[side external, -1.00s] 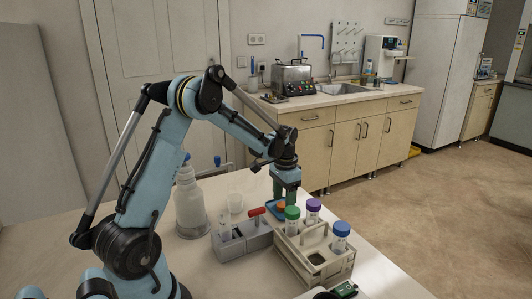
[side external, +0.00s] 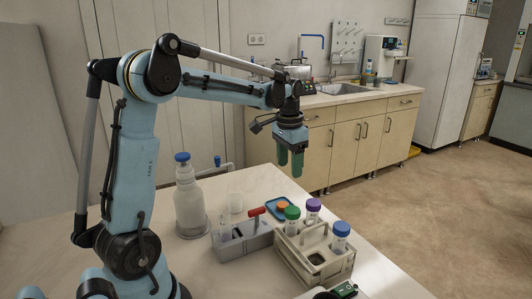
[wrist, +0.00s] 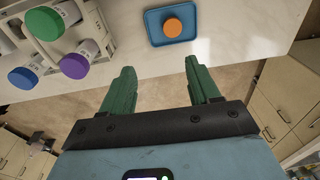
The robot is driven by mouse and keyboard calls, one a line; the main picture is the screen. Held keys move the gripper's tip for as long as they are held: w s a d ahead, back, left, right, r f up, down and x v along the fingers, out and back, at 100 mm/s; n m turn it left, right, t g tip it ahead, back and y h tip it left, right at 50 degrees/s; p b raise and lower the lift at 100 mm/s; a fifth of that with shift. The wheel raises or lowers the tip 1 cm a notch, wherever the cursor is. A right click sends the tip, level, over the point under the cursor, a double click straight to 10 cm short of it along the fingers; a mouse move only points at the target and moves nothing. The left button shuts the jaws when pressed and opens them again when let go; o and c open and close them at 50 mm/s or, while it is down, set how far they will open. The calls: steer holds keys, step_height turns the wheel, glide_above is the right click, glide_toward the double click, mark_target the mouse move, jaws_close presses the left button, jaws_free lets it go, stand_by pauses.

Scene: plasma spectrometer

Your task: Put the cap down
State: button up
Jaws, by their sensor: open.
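The orange cap (side external: 283,206) lies on a small blue tray (side external: 271,212) on the bench, behind the tube rack. In the wrist view the cap (wrist: 173,27) sits near the middle of the blue tray (wrist: 151,17), with nothing touching it. My gripper (side external: 291,174) hangs above the bench, pointing down, clear of the tray. Its green fingers are apart and empty in the wrist view (wrist: 162,72).
A rack (side external: 318,255) holds tubes with green, purple and blue caps. A grey holder (side external: 247,241) with a red-handled tool stands beside it. A blue-capped bottle (side external: 189,207) and a clear beaker (side external: 236,203) stand further left. The bench edge is near the tray.

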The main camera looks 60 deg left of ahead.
steer(key=s+d+t, duration=0.3)
steer(key=s+d, duration=0.2)
steer(key=d, duration=0.3)
steer(key=s+d+t, duration=0.3)
steer(key=s+d, duration=0.3)
steer(key=d, duration=0.3)
steer(key=shift+s+d+f, duration=0.2)
steer(key=shift+f, duration=0.2)
